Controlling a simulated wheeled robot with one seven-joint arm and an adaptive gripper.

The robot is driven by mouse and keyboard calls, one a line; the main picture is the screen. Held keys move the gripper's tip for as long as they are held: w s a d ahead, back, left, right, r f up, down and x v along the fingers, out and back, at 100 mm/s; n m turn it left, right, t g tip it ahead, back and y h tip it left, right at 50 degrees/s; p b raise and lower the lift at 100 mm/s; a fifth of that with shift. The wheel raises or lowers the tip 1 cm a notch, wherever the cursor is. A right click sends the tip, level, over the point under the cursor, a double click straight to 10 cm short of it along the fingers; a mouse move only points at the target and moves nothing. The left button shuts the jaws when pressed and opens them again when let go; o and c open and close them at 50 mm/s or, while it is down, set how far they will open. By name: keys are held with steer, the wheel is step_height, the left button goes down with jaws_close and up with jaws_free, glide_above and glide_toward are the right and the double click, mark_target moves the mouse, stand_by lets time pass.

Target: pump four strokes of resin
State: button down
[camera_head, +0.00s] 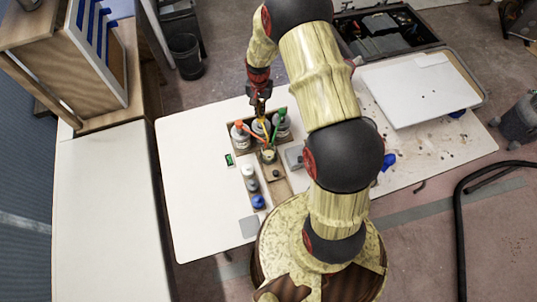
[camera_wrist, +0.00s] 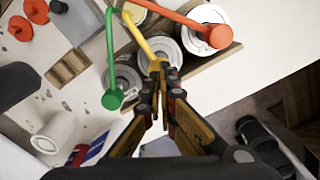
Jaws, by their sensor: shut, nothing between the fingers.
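Three light-coloured cans with pumps stand side by side in a wooden holder (camera_head: 233,143) on the white table. The left can has an orange pump (camera_head: 250,131), the middle one a yellow pump (camera_head: 265,127), the right one a green pump (camera_head: 276,127). No readable label shows which holds resin. A small cup (camera_head: 268,156) stands in front, near the spout ends. My gripper (camera_head: 260,105) is above the middle can. In the wrist view its closed fingertips (camera_wrist: 162,72) are at the head of the yellow pump (camera_wrist: 154,48); whether they touch it I cannot tell.
Several small jars, one with a blue lid (camera_head: 258,201), stand in front of the holder. A grey block (camera_head: 294,156) lies to its right. A white board (camera_head: 420,88) lies on the right. The table's left part is clear.

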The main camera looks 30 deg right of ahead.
steer(key=shift+f+b, duration=1.15)
steer(key=shift+f, duration=0.7)
steer(key=shift+s+r, duration=0.1)
steer(key=shift+r+p, duration=1.15)
steer(key=shift+r, duration=1.05)
steer(key=shift+r+p, duration=0.75)
steer(key=shift+r, duration=0.75)
